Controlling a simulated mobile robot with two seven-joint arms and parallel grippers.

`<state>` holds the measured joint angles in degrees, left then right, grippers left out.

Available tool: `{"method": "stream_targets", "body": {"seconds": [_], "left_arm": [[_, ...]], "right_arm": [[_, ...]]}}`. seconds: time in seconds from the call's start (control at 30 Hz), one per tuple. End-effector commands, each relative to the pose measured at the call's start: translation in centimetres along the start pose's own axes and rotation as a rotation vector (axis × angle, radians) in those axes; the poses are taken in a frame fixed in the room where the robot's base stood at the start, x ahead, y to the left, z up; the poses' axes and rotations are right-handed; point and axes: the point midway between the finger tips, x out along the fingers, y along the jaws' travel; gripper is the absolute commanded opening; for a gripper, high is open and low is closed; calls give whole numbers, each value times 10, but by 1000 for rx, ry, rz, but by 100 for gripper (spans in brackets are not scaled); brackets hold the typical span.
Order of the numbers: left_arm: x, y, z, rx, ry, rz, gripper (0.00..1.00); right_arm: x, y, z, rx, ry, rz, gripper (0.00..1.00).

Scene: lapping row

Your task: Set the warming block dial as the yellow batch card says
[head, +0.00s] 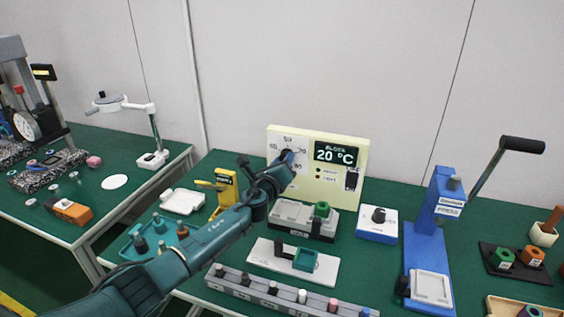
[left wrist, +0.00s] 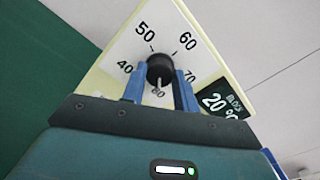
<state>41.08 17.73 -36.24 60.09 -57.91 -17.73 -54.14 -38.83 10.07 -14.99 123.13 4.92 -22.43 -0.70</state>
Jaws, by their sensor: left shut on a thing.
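The warming block's cream panel (head: 360,172) stands at the back of the green bench, with a display (head: 336,154) reading "BLOCK 20 °C". My left gripper (left wrist: 159,88) is shut on the knob, one blue finger on each side. In the head view the gripper (head: 287,157) covers part of the dial face. A yellow stand (head: 229,186) has a small label, too small to read; I cannot tell whether it is the batch card.
A grey block with a green nut (head: 321,210) sits below the panel. A white box with a black knob (head: 377,222) and a blue press (head: 430,250) stand to the right. A rack of vials (head: 285,292) lies in front. A second bench (head: 110,215) is at left.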

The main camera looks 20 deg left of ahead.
Motion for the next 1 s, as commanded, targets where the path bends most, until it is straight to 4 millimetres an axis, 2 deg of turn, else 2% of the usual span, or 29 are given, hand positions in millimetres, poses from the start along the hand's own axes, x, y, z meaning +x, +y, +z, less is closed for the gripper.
{"method": "stream_targets", "body": {"seconds": [0.13, 0.17, 0.4, 0.77, 0.87, 1.0], "left_arm": [[0, 1, -1, 4, 1, 1, 7], [0, 1, -1, 4, 1, 1, 30], [0, 0, 0, 2, 1, 0, 50], [-5, 0, 1, 1, 0, 0, 51], [-15, 0, 1, 0, 2, -1, 51], [-39, 0, 1, 2, 2, -1, 51]], "right_arm": [[0, 0, 0, 0, 0, 0, 36], [0, 0, 0, 0, 1, 0, 36], [0, 0, -1, 0, 1, 0, 36], [-2, 0, -5, -3, 5, 1, 36], [-4, 0, -10, -8, 4, 4, 36], [-8, 1, -14, -25, -1, 10, 36]]}}
